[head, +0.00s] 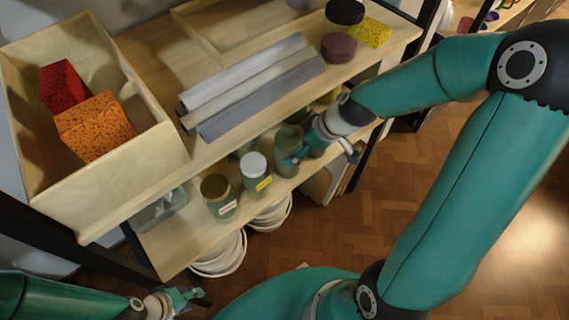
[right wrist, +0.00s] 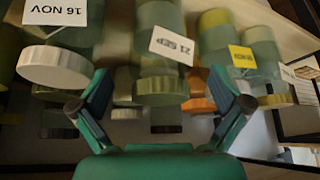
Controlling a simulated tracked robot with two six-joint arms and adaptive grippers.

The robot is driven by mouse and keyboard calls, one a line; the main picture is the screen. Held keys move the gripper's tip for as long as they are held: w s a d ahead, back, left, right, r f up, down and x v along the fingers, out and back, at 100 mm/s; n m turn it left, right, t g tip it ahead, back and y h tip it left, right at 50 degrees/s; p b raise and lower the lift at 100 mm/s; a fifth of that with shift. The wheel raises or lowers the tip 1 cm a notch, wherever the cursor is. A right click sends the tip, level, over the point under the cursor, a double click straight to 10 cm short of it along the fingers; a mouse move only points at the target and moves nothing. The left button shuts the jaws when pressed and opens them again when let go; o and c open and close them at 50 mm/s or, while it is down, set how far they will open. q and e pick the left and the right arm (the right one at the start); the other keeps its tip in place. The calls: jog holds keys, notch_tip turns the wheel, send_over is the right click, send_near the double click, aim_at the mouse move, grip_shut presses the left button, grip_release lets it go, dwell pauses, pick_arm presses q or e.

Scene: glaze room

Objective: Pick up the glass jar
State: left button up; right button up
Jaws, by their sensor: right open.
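Several glass jars with lids stand on the lower shelf. In the head view one has a brown lid and a white label (head: 219,199), one a white lid and a yellow label (head: 255,174); a greenish jar (head: 288,150) is beside my right gripper (head: 322,148). In the right wrist view, which is upside down, my open right gripper (right wrist: 160,108) has its fingers on either side of the lid of a white-labelled jar (right wrist: 160,50). I cannot tell whether they touch it. My left gripper (head: 182,298) is low at the left, away from the jars; its opening is unclear.
The upper shelf (head: 150,65) overhangs the jars and holds a box (head: 160,145) with red and orange blocks, and grey rolls (head: 250,85). In the right wrist view neighbouring jars, one white-lidded (right wrist: 55,68) and one yellow-labelled (right wrist: 240,60), stand close on both sides.

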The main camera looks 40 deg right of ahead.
jog(key=b+x, duration=0.1)
jog(key=x, duration=0.3)
jog(key=shift+w, duration=0.1)
jog(key=c, duration=1.8)
jog(key=shift+r, duration=0.1)
